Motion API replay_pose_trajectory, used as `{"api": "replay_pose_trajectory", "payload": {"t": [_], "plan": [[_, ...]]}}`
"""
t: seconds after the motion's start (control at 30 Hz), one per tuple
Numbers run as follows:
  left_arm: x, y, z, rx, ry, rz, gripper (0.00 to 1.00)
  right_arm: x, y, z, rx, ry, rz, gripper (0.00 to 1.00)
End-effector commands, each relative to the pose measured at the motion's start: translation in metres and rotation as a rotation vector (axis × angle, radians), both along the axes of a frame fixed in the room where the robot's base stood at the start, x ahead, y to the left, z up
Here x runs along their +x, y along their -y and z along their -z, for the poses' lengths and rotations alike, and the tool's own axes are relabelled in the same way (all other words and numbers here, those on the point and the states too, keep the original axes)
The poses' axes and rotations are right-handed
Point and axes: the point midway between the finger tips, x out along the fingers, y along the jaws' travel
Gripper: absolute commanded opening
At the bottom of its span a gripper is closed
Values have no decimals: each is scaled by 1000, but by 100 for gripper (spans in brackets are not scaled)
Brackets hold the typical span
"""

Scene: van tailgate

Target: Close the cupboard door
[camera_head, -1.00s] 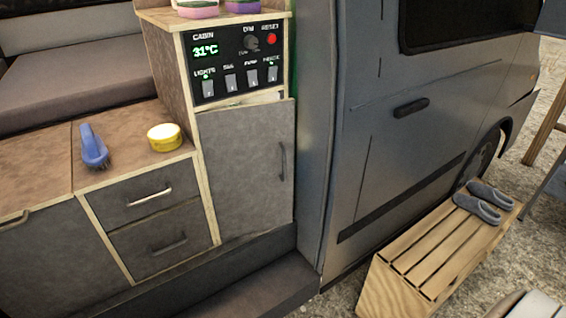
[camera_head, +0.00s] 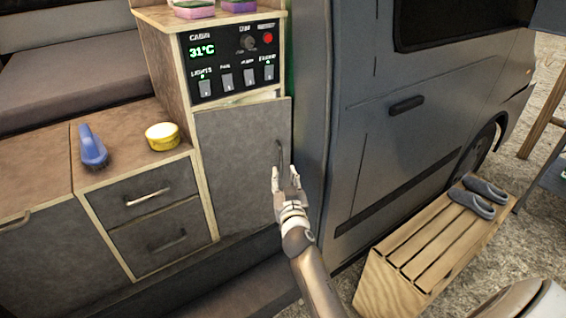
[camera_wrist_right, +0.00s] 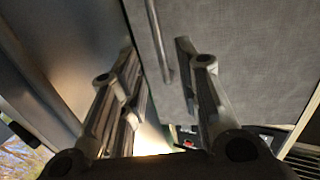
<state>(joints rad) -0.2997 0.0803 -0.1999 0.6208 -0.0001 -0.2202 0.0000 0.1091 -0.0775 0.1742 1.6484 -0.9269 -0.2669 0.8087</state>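The grey cupboard door (camera_head: 232,165) is below the control panel in the head view. My right gripper (camera_head: 284,172) is in front of the door at the handle's lower end, fingers apart. In the right wrist view my right gripper (camera_wrist_right: 157,62) is open, with the handle (camera_wrist_right: 160,40) showing between its fingers and the door (camera_wrist_right: 235,45) beyond. I cannot tell whether it touches either. My left gripper is out of view.
The control panel (camera_head: 232,62) is above the door. Drawers (camera_head: 150,218) and a counter with a blue brush (camera_head: 92,147) and yellow tin (camera_head: 162,136) are to the left. The van side (camera_head: 410,140) is close on the right. A slatted bench (camera_head: 425,250) holds slippers (camera_head: 472,197).

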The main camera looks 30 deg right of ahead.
Motion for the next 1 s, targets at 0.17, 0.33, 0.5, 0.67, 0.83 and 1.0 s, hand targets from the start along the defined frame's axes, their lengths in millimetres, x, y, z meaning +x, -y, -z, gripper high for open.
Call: {"api": "replay_pose_trajectory", "payload": {"t": [0.17, 0.33, 0.5, 0.67, 0.83, 1.0], "plan": [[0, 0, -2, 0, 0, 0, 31, 30, 12, -1, 0, -1, 0, 31], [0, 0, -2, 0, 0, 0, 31, 51, 20, 0, -1, -3, -1, 31], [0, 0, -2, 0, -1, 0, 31, 63, 25, 0, 0, -2, -1, 31], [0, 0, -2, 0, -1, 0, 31, 66, 26, 0, 2, -1, -2, 31], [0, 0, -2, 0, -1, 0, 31, 66, 26, 0, 1, -2, -2, 31], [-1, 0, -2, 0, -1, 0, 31, 66, 26, 0, 1, -3, -2, 14]]}}
